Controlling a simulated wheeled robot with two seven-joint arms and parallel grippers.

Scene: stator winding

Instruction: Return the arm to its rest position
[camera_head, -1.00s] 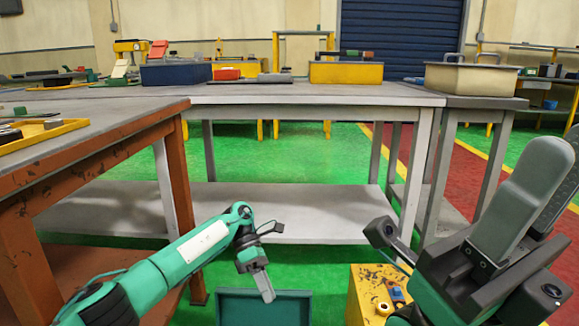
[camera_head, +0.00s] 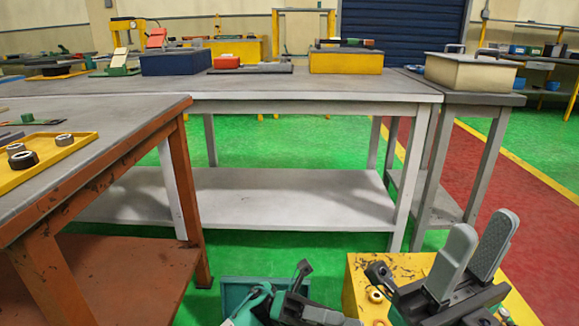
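My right gripper (camera_head: 484,238) is at the lower right of the head view. Its two grey finger pads point up with a gap between them, and nothing is between them. It is in front of and above the yellow box (camera_head: 362,276) on the floor. My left gripper (camera_head: 303,282) is low at the bottom centre, beside the teal bin (camera_head: 240,288). It is seen partly end-on with the green arm cut off by the lower edge. Its finger gap cannot be made out, and no held object shows.
A rust-brown table (camera_head: 110,120) with a yellow tray (camera_head: 75,147) of dark round parts stands on the left. A long grey table (camera_head: 300,87) with a blue bin (camera_head: 175,62) and a yellow bin (camera_head: 345,61) stands ahead. Green floor is free between them.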

